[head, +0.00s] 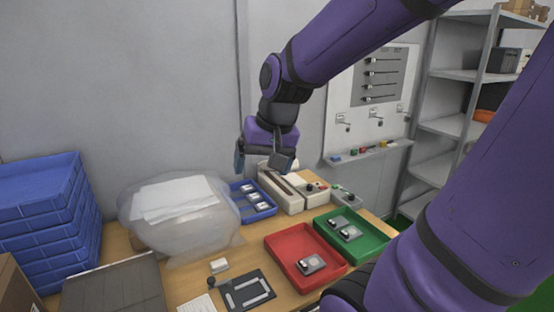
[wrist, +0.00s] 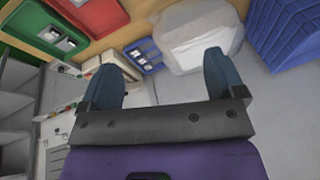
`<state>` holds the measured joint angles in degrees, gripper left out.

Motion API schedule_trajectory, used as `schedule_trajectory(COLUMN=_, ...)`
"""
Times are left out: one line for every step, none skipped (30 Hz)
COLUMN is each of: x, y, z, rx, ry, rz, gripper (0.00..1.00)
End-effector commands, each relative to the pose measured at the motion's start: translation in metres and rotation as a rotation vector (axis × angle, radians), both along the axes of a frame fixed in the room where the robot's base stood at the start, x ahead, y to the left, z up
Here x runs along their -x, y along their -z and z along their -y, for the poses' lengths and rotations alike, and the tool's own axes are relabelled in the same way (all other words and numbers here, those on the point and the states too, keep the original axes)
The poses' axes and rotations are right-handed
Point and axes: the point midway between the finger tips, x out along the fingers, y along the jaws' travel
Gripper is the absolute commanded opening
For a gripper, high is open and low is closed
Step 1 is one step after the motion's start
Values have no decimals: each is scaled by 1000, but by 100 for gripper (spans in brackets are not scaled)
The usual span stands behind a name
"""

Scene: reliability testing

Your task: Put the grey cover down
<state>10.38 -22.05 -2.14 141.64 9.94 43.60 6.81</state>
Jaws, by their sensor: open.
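My gripper (head: 262,162) hangs above the back of the wooden table, near a beige device (head: 300,190). Its two blue fingers are spread wide with nothing between them, as the wrist view also shows (wrist: 164,62). No piece is plainly a grey cover. A dark grey ribbed panel (head: 112,290) lies at the table's front left, apart from my gripper. A hazy, see-through grey plastic bag or cover (head: 190,237) with white sheets sits on the table left of my gripper; it also shows in the wrist view (wrist: 195,48).
A blue tray (head: 243,190), a red tray (head: 277,243) and a green tray (head: 377,241) hold small parts. Stacked blue crates (head: 40,205) stand at left. A black mat (head: 232,302) lies at the front. Grey shelves (head: 445,125) stand at right. A tool board (head: 372,80) hangs behind.

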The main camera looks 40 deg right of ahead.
Motion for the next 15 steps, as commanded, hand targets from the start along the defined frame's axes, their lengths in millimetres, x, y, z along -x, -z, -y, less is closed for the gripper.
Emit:
schedule_trajectory(x=11, y=-11, z=-9, rx=25, ry=-54, rz=25, gripper=88)
schedule_trajectory(x=17, y=-16, z=-14, rx=42, ry=-85, rz=37, gripper=88)
schedule_trajectory(x=26, y=-22, z=-19, rx=63, ry=-127, rz=51, gripper=88)
schedule_trajectory(x=33, y=-26, z=-23, rx=80, ry=-157, rz=62, gripper=88)
schedule_trajectory(x=40, y=-30, z=-27, rx=95, ry=-185, rz=73, gripper=88)
schedule_trajectory(x=49, y=-35, z=-31, rx=117, ry=-222, rz=86, gripper=88)
schedule_trajectory(x=55, y=-38, z=-34, rx=132, ry=-248, rz=96, gripper=88)
schedule_trajectory(x=61, y=-41, z=-36, rx=147, ry=-271, rz=105, gripper=88)
schedule_trajectory(x=68, y=-45, z=-39, rx=165, ry=-299, rz=116, gripper=88)
schedule_trajectory(x=72, y=-47, z=-41, rx=176, ry=-317, rz=124, gripper=88)
schedule_trajectory(x=77, y=-48, z=-42, rx=188, ry=-334, rz=130, gripper=88)
schedule_trajectory(x=82, y=-50, z=-43, rx=201, ry=-354, rz=137, gripper=88)
schedule_trajectory(x=85, y=-51, z=-44, rx=209, ry=-365, rz=141, gripper=88)
schedule_trajectory(x=88, y=-52, z=-45, rx=216, ry=-374, rz=145, gripper=88)
schedule_trajectory(x=90, y=-53, z=-45, rx=223, ry=-383, rz=149, gripper=88)
